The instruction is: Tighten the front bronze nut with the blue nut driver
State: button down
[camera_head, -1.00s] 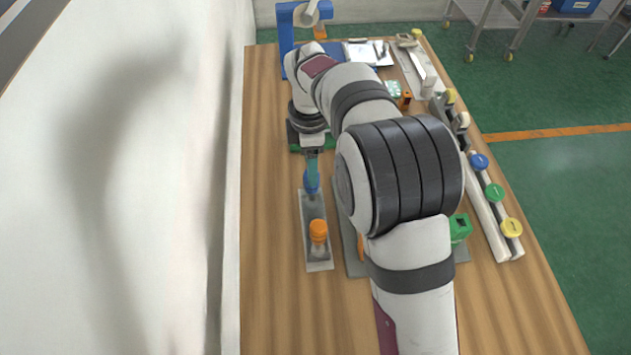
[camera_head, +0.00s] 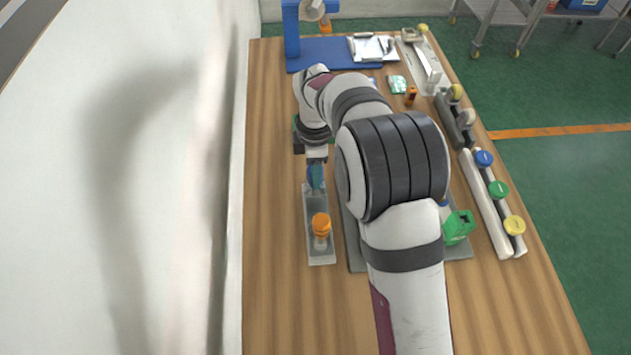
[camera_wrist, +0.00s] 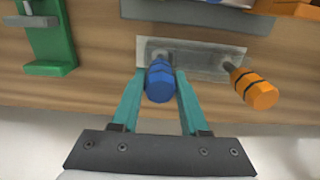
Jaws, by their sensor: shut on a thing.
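My gripper (camera_wrist: 160,88) has two teal fingers, shut on the blue handle of the blue nut driver (camera_wrist: 159,80). In the head view the gripper (camera_head: 317,178) sits low over the far end of a narrow grey metal tray (camera_head: 320,259). The tray also shows in the wrist view (camera_wrist: 218,72). The driver's lower end is hidden by its handle, so I cannot tell whether it touches the tray. An orange-handled driver (camera_head: 321,225) stands at the tray's near end; it also shows in the wrist view (camera_wrist: 259,94). I cannot make out the front bronze nut.
A green object (camera_wrist: 51,40) stands close to the tray. A white wall (camera_head: 130,180) runs along the left table edge. A grey mat (camera_head: 356,258) with a green container (camera_head: 458,227) lies to the right, partly behind my arm. The table front (camera_head: 285,310) is clear.

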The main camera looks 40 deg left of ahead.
jog(key=shift+r, duration=2.25)
